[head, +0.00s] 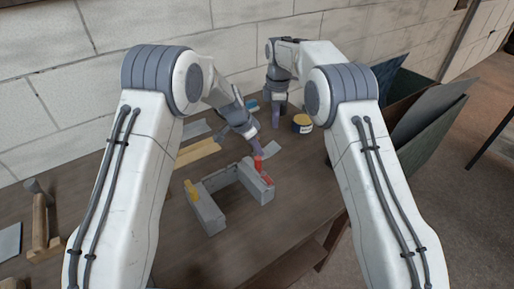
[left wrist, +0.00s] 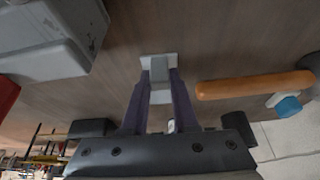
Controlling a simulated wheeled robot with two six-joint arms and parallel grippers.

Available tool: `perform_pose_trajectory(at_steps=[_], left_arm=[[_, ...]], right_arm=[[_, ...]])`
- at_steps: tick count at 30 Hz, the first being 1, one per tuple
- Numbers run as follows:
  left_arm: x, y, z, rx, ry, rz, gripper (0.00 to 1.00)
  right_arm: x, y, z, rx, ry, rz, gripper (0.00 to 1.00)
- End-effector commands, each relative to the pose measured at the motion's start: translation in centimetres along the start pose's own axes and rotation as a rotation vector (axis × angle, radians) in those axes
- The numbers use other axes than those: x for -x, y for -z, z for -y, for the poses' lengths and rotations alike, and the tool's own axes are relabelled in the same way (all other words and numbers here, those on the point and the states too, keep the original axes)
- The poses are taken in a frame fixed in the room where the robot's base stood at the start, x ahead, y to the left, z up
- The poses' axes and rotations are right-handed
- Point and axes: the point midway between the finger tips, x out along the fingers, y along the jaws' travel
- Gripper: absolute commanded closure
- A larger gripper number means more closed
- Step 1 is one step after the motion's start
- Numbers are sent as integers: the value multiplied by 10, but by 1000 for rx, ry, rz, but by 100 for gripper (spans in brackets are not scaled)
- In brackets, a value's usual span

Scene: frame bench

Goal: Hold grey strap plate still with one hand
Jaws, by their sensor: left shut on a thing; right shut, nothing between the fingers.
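The grey strap plate (left wrist: 158,70) is between the fingers of my left gripper (left wrist: 159,85), which is shut on it. In the head view a pale grey plate (head: 272,149) lies beside the tips of my left gripper (head: 257,152), partly covered by it. A grey U-shaped frame (head: 209,213) lies on the bench just in front, with a red piece (head: 261,170) on its right arm and a yellow piece (head: 191,190) at its left arm. The frame's corner also shows in the left wrist view (left wrist: 45,40). My right gripper (head: 280,114) is shut and empty, farther back.
A yellow-and-dark tin (head: 302,123) stands right of my right gripper. A yellowish strip (head: 197,152) and another grey plate (head: 194,130) lie behind the frame. A wooden-handled tool (head: 40,222) is at far left. The front of the bench (head: 265,228) is clear.

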Motion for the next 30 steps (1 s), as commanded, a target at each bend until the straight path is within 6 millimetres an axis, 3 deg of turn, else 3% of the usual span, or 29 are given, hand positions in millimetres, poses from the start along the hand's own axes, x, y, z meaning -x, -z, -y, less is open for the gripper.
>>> perform_pose_trajectory(at_steps=[12,18,24,30], left_arm=[[0,0,0,0,1,-1,100],[0,0,0,0,1,-1,100],[0,0,0,0,1,-1,100],[0,0,0,0,1,-1,100]], right_arm=[[0,-5,-1,-915,-76,-37,100],[0,-6,0,-1291,-99,-75,100],[0,-7,0,-1506,-108,-103,100],[-7,-8,1,-1561,-108,-109,100]])
